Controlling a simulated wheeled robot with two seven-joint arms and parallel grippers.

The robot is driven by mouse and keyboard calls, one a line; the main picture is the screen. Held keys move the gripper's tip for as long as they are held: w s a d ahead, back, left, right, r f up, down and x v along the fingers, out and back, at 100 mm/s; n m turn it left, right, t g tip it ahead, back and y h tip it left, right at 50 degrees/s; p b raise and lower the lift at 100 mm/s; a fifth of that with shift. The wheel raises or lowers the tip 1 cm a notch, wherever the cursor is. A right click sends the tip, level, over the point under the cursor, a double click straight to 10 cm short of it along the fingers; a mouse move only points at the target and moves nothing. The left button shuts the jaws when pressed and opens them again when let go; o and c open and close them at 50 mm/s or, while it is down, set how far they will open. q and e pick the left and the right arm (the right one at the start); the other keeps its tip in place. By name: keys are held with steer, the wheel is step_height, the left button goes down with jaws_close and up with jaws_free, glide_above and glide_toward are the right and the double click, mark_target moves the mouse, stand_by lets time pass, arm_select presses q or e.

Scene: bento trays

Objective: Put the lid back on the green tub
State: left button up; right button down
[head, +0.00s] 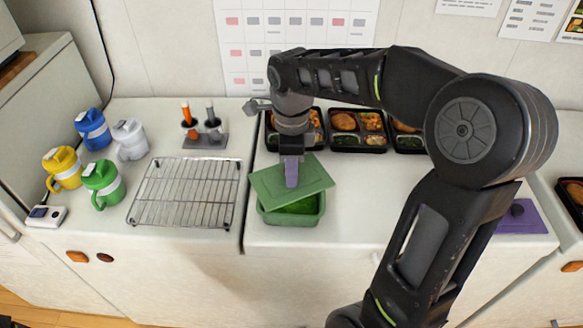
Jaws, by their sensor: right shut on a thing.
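The green tub (292,217) stands on the counter near its front edge, with darker green contents showing through the gap. The flat green lid (318,180) is over the tub, turned relative to its rim and covering mainly the back part. The front of the tub is uncovered. My right gripper (291,178) points down at the middle of the lid and is shut on it. The gripped part is hidden by the fingers, and I cannot tell whether the lid touches the rim. My left gripper is not in view.
A wire rack (184,193) lies left of the tub. Several coloured jugs, including a green one (103,184), stand farther left. Filled bento trays (357,130) line the back. A purple item (522,217) lies at the right, partly behind my arm. The counter just right of the tub is clear.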

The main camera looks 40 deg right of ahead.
steer(key=shift+f+b, duration=2.05)
steer(key=shift+f, duration=0.9)
steer(key=shift+f+b, duration=0.15)
steer(key=shift+b, duration=0.2)
steer(key=c, duration=1)
jaws_free()
steer(key=shift+o, duration=0.3)
steer(key=o, duration=0.4)
steer(key=shift+o, duration=0.2)
